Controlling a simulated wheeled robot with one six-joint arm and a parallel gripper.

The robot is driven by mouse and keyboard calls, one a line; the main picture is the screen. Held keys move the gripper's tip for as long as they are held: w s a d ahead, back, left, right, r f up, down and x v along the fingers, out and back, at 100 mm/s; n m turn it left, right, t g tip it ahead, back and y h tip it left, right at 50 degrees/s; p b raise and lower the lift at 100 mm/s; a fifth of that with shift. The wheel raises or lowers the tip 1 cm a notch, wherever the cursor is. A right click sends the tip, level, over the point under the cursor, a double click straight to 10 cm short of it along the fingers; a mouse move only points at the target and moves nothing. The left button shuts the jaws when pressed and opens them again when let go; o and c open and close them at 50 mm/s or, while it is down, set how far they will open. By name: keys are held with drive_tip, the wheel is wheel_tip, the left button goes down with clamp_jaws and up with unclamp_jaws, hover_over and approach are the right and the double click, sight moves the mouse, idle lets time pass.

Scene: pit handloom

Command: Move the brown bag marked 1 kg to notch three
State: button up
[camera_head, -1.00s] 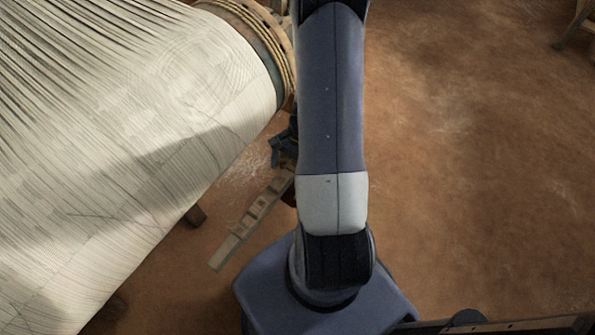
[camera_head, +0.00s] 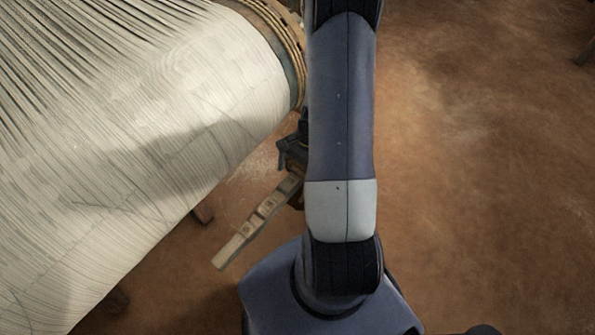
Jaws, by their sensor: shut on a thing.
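My gripper (camera_head: 289,154) shows as a dark shape just left of my arm, near the end of the warp roll. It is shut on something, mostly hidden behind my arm. A small dark brown patch (camera_head: 297,198) just below it fits the brown bag, but no 1 kg mark can be read. A pale wooden bar with notches (camera_head: 240,244) slants from lower left up to just below my gripper. Its upper end is partly hidden, and I cannot tell whether the brown patch touches it.
The large roll of white warp threads (camera_head: 130,170) fills the left side, with a rope-bound end (camera_head: 285,40) close to my gripper. A short wooden leg (camera_head: 203,214) shows under it.

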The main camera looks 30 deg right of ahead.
drive_tip(key=shift+f, duration=0.2)
idle(0.6)
drive_tip(key=o, duration=1.7)
drive_tip(key=shift+b, duration=0.3)
drive_tip(key=shift+o, duration=0.2)
drive_tip(key=p+v, duration=0.1)
drive_tip(key=v, duration=0.6)
drive_tip(key=shift+d+r, duration=0.15)
drive_tip(key=shift+r, duration=0.05)
drive_tip(key=b+x, duration=0.1)
drive_tip(key=x, duration=0.7)
drive_tip(key=shift+r+p, duration=0.4)
drive_tip(key=shift+r, duration=0.35)
